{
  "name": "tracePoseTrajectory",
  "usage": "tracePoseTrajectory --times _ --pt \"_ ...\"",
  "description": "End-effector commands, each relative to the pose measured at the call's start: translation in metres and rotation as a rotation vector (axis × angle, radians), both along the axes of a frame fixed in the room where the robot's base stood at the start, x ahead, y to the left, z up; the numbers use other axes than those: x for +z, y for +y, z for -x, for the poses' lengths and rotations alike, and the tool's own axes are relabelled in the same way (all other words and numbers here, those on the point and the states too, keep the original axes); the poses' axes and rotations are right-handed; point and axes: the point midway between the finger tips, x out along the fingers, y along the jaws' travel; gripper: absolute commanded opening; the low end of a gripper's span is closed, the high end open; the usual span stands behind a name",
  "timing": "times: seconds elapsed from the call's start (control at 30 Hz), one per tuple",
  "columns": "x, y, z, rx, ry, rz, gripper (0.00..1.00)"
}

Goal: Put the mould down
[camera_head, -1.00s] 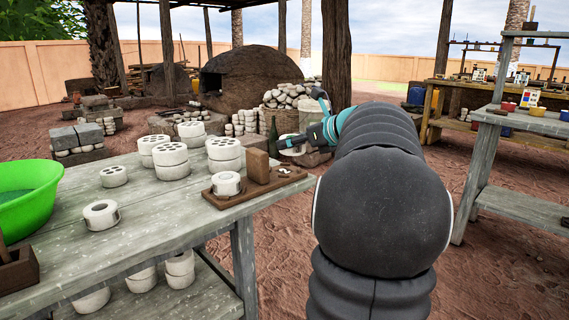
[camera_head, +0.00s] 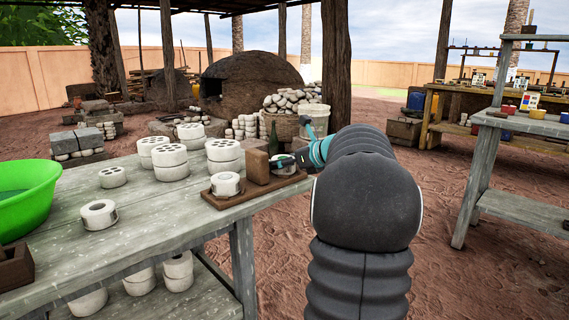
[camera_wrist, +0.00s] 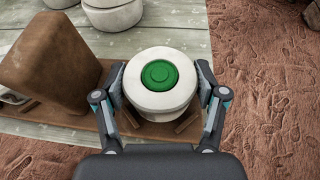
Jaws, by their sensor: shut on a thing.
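The white round mould (camera_wrist: 159,100) with a green centre sits between my fingers in the wrist view. My gripper (camera_wrist: 160,74) is shut on it, one finger on each side. In the head view my gripper (camera_head: 284,161) is over the right end of a brown wooden board (camera_head: 238,197) on the near table. Slats of the board show just below the mould in the wrist view; I cannot tell whether the mould touches them. My arm hides part of this spot in the head view.
A brown upright block (camera_head: 257,167) stands mid-board, left of my gripper. A white cylinder (camera_head: 226,184) stands at the board's left end. Several white cylinders (camera_head: 170,162) stand on the grey table (camera_head: 150,225), with a green basin (camera_head: 25,200) at left. Open ground lies right of the table.

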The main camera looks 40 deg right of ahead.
Motion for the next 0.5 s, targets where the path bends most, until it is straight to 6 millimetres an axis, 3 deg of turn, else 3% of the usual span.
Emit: tracePoseTrajectory --times 0.17,0.2,0.3,0.5 --pt "-0.0022 0.0 0.0001 0.0 -0.001 0.0 0.27" --pt "-0.0027 0.0 0.0 0.0 0.0 0.0 0.76" --pt "-0.0025 0.0 0.0 0.0 0.0 0.0 0.96" --pt "-0.0024 0.0 0.0 0.0 0.0 0.0 0.96"
